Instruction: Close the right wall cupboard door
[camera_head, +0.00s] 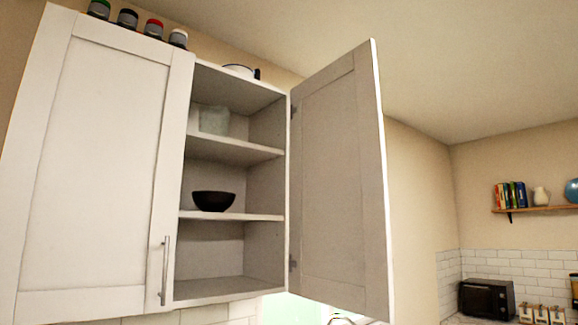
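The right wall cupboard door (336,185) stands wide open, swung out toward me from hinges on the right side of the cupboard. Its inner panelled face shows, and its handle is hidden. The open cupboard (232,232) has shelves inside. A dark bowl (213,201) sits on a middle shelf, and a pale translucent container (214,120) stands on the shelf above. The left cupboard door (100,165) is shut, with a vertical metal handle (165,270) near its lower right edge. My gripper is not in view.
Several jars (128,19) and a white pot (241,71) stand on top of the cupboard. At the far right are a wall shelf (540,209) with books (510,195) and a black microwave (486,299). The air right of the open door looks clear.

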